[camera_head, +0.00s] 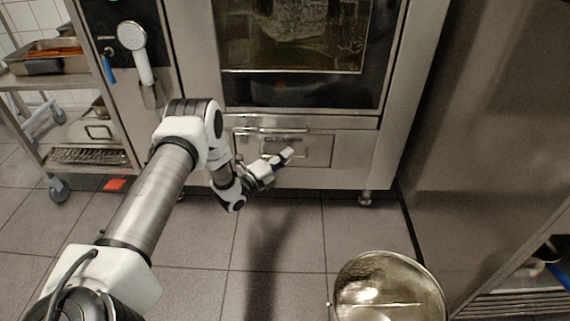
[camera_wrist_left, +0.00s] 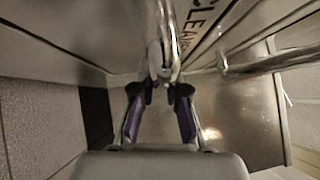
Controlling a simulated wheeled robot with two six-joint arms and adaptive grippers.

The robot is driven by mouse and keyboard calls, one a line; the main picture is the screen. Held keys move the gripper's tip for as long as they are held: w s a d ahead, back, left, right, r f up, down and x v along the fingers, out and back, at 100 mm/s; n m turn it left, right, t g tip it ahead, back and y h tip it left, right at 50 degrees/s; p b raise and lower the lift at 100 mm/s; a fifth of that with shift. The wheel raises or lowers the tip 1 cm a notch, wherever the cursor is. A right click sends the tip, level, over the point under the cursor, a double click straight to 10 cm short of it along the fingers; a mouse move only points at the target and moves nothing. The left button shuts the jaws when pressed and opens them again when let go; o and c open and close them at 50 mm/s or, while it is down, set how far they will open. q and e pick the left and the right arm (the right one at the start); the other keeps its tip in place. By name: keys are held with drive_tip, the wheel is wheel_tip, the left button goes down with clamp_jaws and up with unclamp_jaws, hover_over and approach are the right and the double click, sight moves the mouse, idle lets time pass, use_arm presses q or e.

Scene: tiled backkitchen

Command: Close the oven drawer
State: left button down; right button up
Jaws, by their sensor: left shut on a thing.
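The oven (camera_head: 200,60) is a tall steel unit with a dark glass door. The oven drawer (camera_head: 318,150) is a small steel front low on it, under the glass door. How far it stands out from the oven is hard to tell. My left gripper (camera_head: 287,155) is at the drawer front, with its arm coming in from the left and hiding part of it. In the left wrist view its two fingertips (camera_wrist_left: 160,90) are shut on a shiny metal bar, the drawer handle (camera_wrist_left: 161,45). My right gripper is out of view.
A hand shower (camera_head: 133,42) hangs left of the oven door. A wheeled steel rack (camera_head: 30,85) with trays stands at the left. A round metal container (camera_head: 425,290) is at the bottom right. Tiled floor (camera_head: 290,235) in front of the oven is clear.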

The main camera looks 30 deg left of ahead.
use_arm(q)
drive_tip(key=shift+w+a+r, duration=0.1)
drive_tip(key=shift+a, duration=0.05)
drive_tip(key=c, duration=1.3)
unclamp_jaws()
drive_tip(key=shift+o, duration=0.6)
drive_tip(key=shift+w, duration=0.1)
drive_tip(key=v, duration=1.2)
